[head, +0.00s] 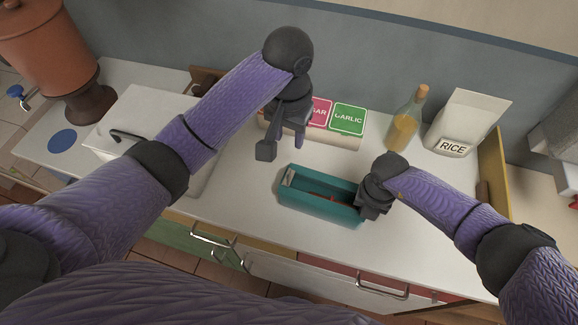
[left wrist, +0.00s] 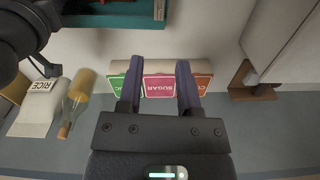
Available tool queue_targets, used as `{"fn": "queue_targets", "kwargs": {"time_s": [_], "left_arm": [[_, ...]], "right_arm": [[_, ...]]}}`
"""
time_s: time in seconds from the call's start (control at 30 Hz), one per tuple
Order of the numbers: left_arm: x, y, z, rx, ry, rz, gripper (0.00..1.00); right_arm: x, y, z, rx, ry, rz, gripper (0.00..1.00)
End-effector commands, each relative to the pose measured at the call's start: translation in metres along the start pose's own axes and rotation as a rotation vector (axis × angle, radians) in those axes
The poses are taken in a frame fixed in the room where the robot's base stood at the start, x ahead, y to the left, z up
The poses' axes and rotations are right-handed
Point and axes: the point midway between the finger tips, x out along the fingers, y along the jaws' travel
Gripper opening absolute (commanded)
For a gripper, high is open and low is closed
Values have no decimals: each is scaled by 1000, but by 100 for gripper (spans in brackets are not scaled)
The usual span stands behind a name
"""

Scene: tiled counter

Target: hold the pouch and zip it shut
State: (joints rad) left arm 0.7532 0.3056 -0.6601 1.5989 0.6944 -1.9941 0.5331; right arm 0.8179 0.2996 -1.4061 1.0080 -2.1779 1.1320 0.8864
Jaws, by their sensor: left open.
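The teal pouch (head: 318,208) lies on the white counter with its top open and something red inside. A small pale piece shows at its left end. Its edge also shows at the top of the left wrist view (left wrist: 110,21). My left gripper (head: 283,147) is open and empty, above and behind the pouch's left end, apart from it. In the left wrist view its fingers (left wrist: 159,85) stand apart with nothing between them. My right gripper (head: 370,208) is at the pouch's right end; its fingertips are hidden, so its grip cannot be told.
A row of labelled spice packets (head: 348,118) stands behind the pouch. An oil bottle (head: 404,125) and a rice bag (head: 466,122) are at the back right. A white bin-like box (head: 135,115) is left. Bare counter lies left of the pouch.

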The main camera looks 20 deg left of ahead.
Motion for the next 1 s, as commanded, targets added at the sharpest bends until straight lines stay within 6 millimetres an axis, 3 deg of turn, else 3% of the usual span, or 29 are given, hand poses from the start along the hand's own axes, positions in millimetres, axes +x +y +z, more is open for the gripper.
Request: {"fn": "queue_targets", "kwargs": {"time_s": [0.17, 0.4, 0.6, 0.93, 1.0], "left_arm": [[16, 3, 0, -78, -12, 13, 44], [79, 1, 2, -75, -15, 4, 44], [113, 1, 1, -74, -11, 5, 44], [120, 1, 1, -72, -8, 5, 44], [120, 1, 1, -72, -8, 5, 29]], "right_arm": [[0, 0, 0, 0, 0, 0, 0], [0, 0, 0, 0, 0, 0, 0], [0, 0, 0, 0, 0, 0, 0], [0, 0, 0, 0, 0, 0, 0], [0, 0, 0, 0, 0, 0, 0]]}}
